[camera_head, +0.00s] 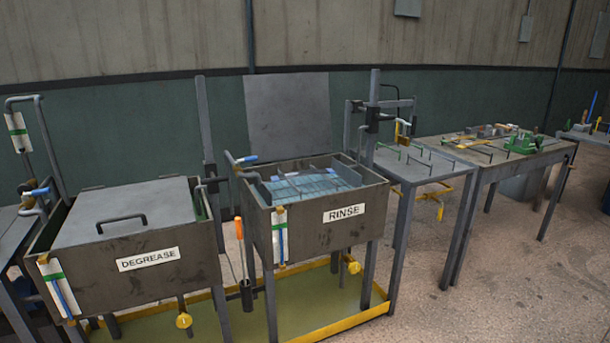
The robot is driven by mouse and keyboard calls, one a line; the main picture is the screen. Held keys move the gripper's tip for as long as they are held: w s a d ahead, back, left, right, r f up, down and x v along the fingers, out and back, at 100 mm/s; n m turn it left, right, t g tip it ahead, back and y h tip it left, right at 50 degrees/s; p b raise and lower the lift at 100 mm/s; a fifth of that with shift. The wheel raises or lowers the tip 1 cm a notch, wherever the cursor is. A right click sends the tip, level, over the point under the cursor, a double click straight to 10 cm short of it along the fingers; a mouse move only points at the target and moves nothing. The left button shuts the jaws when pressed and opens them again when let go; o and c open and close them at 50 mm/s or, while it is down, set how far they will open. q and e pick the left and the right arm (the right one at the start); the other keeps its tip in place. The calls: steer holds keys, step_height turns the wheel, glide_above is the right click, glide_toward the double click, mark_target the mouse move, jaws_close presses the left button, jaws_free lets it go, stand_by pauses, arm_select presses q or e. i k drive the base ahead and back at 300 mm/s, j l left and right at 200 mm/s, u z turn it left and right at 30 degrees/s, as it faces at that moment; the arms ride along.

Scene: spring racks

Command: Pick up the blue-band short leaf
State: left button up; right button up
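I cannot pick out the blue-band short leaf in the head view. Small items lie on the far workbench (540,157), too small to tell apart, and no blue band shows clearly on them. A grey table (422,172) with thin green-tipped rods stands just left of that bench. Neither of my grippers is in view.
A lidded DEGREASE tank (95,268) and an open RINSE tank (335,236) with bluish water stand in front, over a yellow-edged tray (345,320). A green fixture (522,143) sits on the workbench. Bare floor (510,270) lies at the right.

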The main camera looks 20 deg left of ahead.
mark_target(276, 178)
steer(key=i+u, duration=0.15)
steer(key=i, duration=0.65)
steer(key=i+l+u, duration=0.15)
steer(key=i, duration=0.65)
